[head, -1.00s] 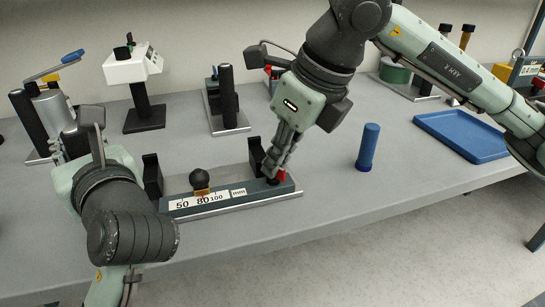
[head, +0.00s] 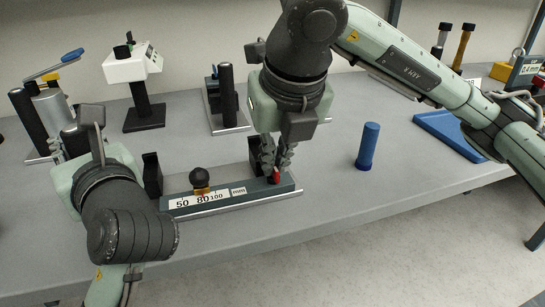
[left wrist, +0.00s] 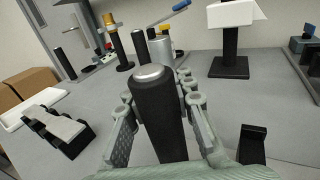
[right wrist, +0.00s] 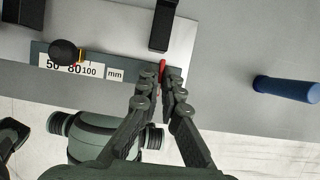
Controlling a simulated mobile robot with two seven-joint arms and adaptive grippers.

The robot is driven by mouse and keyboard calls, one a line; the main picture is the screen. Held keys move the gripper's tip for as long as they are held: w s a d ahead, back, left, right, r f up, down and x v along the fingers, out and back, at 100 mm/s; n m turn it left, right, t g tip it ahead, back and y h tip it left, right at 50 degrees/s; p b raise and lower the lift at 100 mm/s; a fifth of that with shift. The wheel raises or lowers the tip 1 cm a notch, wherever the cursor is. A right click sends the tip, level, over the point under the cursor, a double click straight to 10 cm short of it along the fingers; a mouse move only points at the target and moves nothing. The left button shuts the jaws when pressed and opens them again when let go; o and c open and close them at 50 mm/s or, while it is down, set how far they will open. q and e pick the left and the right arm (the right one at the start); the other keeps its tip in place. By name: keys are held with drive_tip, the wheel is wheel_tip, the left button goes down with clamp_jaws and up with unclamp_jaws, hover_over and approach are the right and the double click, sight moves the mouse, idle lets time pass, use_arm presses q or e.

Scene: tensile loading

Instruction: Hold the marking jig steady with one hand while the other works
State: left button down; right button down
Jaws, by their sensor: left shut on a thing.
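The marking jig (head: 235,201) lies near the table's front edge, with a scale reading 50, 80, 100 mm, a black ball knob (head: 199,177) and a black block at each end. A red piece (head: 276,176) is at its right end and shows in the right wrist view (right wrist: 162,68). My left gripper (left wrist: 160,95) is shut on an upright black post (left wrist: 158,112) with a silver top. The head view hides this post behind the gripper. My right gripper (right wrist: 171,84) points down at the red piece, fingertips close together; whether they grip it is unclear.
A blue cylinder (head: 367,146) stands right of the jig, with a blue tray (head: 450,134) beyond. Behind stand a white-headed instrument (head: 133,68) and a black post on a plate (head: 229,98). A crank device (head: 50,108) stands behind my left gripper.

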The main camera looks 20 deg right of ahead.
idle(0.4)
drive_tip(key=c, duration=1.7)
unclamp_jaws()
drive_tip(key=v, duration=1.2)
use_arm(q)
drive_tip(key=c, duration=1.2)
unclamp_jaws()
